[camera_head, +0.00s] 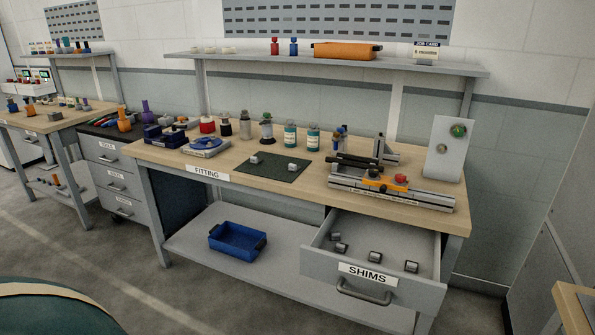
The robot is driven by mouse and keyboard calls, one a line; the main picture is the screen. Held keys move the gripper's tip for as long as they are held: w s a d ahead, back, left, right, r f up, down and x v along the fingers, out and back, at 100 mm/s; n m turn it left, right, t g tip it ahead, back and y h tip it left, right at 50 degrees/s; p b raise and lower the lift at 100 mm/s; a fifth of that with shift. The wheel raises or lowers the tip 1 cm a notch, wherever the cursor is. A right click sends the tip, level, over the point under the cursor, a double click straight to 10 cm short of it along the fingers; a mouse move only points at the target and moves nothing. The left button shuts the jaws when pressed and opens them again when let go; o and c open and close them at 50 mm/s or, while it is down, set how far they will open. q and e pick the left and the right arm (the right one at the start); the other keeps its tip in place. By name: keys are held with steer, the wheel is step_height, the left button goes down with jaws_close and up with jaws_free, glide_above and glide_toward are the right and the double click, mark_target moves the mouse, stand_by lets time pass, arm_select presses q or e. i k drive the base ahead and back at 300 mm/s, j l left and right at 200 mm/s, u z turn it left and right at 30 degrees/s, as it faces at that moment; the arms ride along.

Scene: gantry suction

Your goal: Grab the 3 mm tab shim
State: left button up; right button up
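The drawer labelled SHIMS (367,274) at the right of the fitting bench is pulled open. Several small grey metal pieces with dark parts lie apart inside it: one at the back left (335,236), one at the front left (341,248), one in the middle (375,256) and one at the right (411,266). They look like shims, but their thickness markings are too small to read, so I cannot tell which is the 3 mm tab shim. Neither of my grippers is in view.
The fitting bench (310,187) carries a dark mat (262,168) with two small grey blocks, bottles, and a rail fixture (390,195) above the drawer. A blue tray (237,241) sits on the lower shelf. The open drawer juts out over the floor. Floor in front is clear.

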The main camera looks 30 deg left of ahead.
mark_target(293, 167)
steer(key=j+z, duration=0.1)
steer(key=z, duration=1.2)
steer(key=j, duration=0.65)
steer(key=k+j, duration=0.15)
steer(key=j, duration=1.15)
steer(key=k+j, duration=0.1)
steer(key=j, duration=0.5)
steer(key=k+j+z, duration=0.1)
steer(key=j, duration=0.55)
